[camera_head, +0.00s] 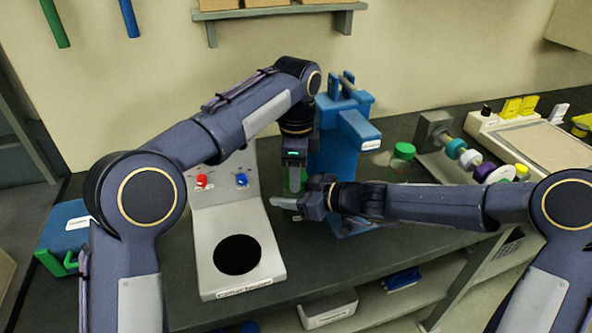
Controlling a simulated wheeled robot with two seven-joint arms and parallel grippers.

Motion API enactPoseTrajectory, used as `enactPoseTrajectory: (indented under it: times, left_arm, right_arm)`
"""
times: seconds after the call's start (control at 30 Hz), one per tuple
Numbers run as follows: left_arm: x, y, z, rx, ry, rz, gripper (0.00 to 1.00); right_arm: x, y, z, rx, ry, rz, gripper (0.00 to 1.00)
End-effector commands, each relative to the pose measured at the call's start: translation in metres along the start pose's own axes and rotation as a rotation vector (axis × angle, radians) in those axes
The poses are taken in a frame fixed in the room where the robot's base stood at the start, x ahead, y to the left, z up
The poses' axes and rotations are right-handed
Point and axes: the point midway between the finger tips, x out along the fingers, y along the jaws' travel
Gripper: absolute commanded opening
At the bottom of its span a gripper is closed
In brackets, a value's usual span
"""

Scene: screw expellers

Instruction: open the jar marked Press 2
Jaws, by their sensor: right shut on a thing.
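My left gripper (295,182) points down in front of the blue press (340,135), at a small green thing that shows at its fingertips. Whether its fingers are apart or closed is too small to tell. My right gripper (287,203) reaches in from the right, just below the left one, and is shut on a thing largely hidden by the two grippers. A bit of green shows just below it; this may be part of a jar. No label reading Press 2 is legible. A green round lid (404,150) lies to the right of the press, by a pale round thing.
A grey machine (238,225) with a black round opening, a red knob and a blue knob stands left of the grippers. A spindle with coloured discs (470,160) stands at the right, near a cream scale-like box (525,135). Bench space right of the press is partly clear.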

Motion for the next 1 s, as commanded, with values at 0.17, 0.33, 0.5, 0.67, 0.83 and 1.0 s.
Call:
enactPoseTrajectory:
  times: [0.17,0.33,0.5,0.67,0.83,1.0]
  left_arm:
    - [0.0,0.0,0.0,0.0,0.0,0.0,0.47]
    - [0.0,0.0,0.0,0.0,0.0,0.0,0.66]
    - [0.0,0.0,0.0,0.0,0.0,0.0,0.66]
    - [-0.007,-0.001,-0.001,0.0,0.001,-0.002,0.66]
    - [-0.03,-0.001,-0.001,0.0,0.001,-0.003,0.66]
    - [-0.044,0.0,0.0,0.0,0.0,-0.001,0.65]
  right_arm:
    - [0.0,0.0,0.0,0.0,0.0,0.0,0.0]
    - [0.0,0.0,0.0,0.0,0.0,0.0,0.0]
    - [0.0,0.0,0.0,0.0,0.0,0.0,0.0]
    - [0.0,0.0,0.0,0.0,0.0,0.0,0.0]
    - [0.0,0.0,0.0,0.0,0.0,0.0,0.0]
    - [0.0,0.0,0.0,0.0,0.0,0.0,0.0]
